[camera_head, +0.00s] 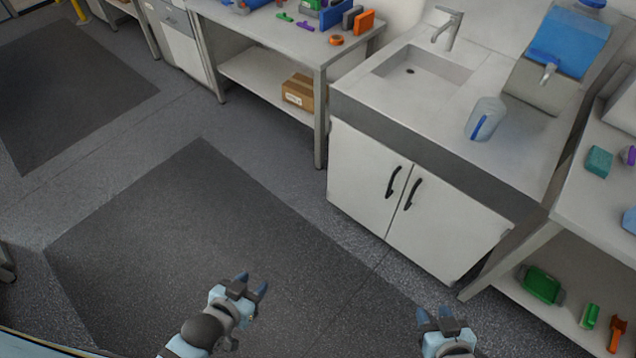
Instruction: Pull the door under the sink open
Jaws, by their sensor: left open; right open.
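The sink (425,70) is set in a white counter with a grey front. Under it are two white doors, a left door (355,170) and a right door (445,225), both closed. Each has a black curved handle near the middle seam: the left handle (393,181) and the right handle (412,193). My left gripper (251,284) is open and empty over the dark mat, well in front of the cabinet. My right gripper (436,318) is open and empty at the bottom edge, in front of the right door and apart from it.
A dark floor mat (190,240) lies in front of the cabinet, with clear floor around it. A workbench (270,45) with a cardboard box (298,91) on its shelf stands left of the cabinet. A shelf unit (590,215) stands to the right. A clear jug (486,118) stands on the counter.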

